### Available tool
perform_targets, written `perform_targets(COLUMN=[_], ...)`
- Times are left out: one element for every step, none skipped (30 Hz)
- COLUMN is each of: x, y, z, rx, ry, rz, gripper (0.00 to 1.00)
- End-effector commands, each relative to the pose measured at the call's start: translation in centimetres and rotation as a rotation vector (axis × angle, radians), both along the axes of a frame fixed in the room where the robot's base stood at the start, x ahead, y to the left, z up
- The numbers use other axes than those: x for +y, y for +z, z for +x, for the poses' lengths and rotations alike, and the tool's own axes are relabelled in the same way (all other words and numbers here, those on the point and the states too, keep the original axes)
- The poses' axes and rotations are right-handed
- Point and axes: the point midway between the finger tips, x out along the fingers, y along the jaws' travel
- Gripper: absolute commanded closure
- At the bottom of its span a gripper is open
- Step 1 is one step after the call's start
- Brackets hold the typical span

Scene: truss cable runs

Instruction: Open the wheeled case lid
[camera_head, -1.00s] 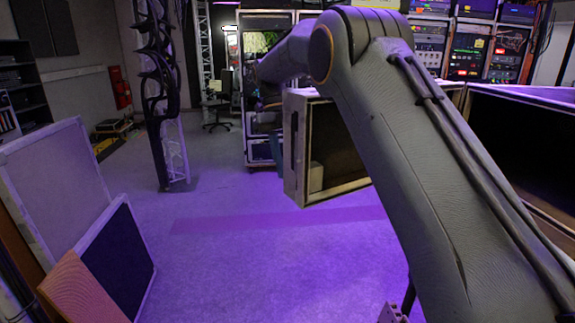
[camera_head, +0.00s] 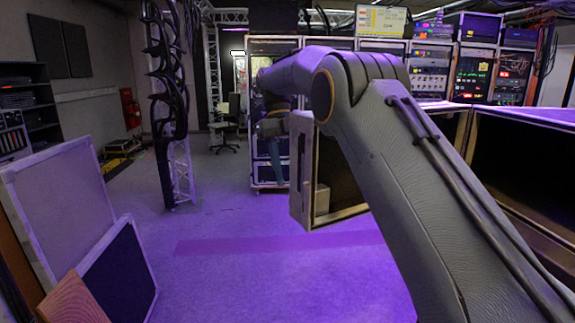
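A pale-edged, box-like case part (camera_head: 304,205) with a dark inside is at the middle, partly behind my arm. A larger pale-edged case (camera_head: 525,208) with a dark open inside is at the right edge, cut off by the frame. I cannot tell which is the wheeled case or its lid, or whether the two are joined; no wheels show on either. My arm runs from the lower right up and over to the left, and its wrist bends down left of the middle case part. My gripper is at the wrist's lower end, small and dark; its fingers cannot be made out.
Equipment racks (camera_head: 480,68) line the back. A truss column with cables (camera_head: 170,110) stands at the back left. Flat panels (camera_head: 65,190) lean at the left, with a dark panel (camera_head: 122,275) in front. The purple-lit floor (camera_head: 240,270) between is clear.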

Motion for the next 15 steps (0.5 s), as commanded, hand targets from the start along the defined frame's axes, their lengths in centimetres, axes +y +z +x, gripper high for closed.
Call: perform_targets(x=[0.2, 0.2, 0.3, 0.4, 0.4, 0.5, 0.5, 0.5, 0.6, 0.6, 0.6, 0.6, 0.6, 0.7, 0.7], y=[0.5, 0.9, 1.3, 1.7, 2.0, 2.3, 2.5, 2.7, 2.9, 3.1, 3.2, 3.3, 3.3, 3.4, 3.4], z=[0.4, 0.5, 0.6, 0.6, 0.8, 0.8, 0.9, 1.0, 1.1, 1.1, 1.1, 1.2, 1.2, 1.2, 1.2], rx=[-0.004, -0.004, -0.002, -0.001, -0.002, -0.001, -0.001, -0.002, -0.002, -0.001, -0.001, -0.001, -0.001, -0.001, -0.001], ry=[0.000, 0.000, 0.000, 0.000, 0.000, 0.000, 0.000, 0.000, 0.000, 0.000, 0.000, 0.000, 0.000, 0.000, 0.000], rz=[0.001, 0.001, 0.001, 0.000, 0.000, 0.000, 0.000, 0.000, 0.000, 0.000, 0.000, 0.000, 0.000, 0.000, 0.000], gripper=[0.60, 0.60, 0.60, 0.60, 0.60, 0.60, 0.60, 0.60, 0.60, 0.60, 0.60, 0.60, 0.60, 0.60, 0.60])
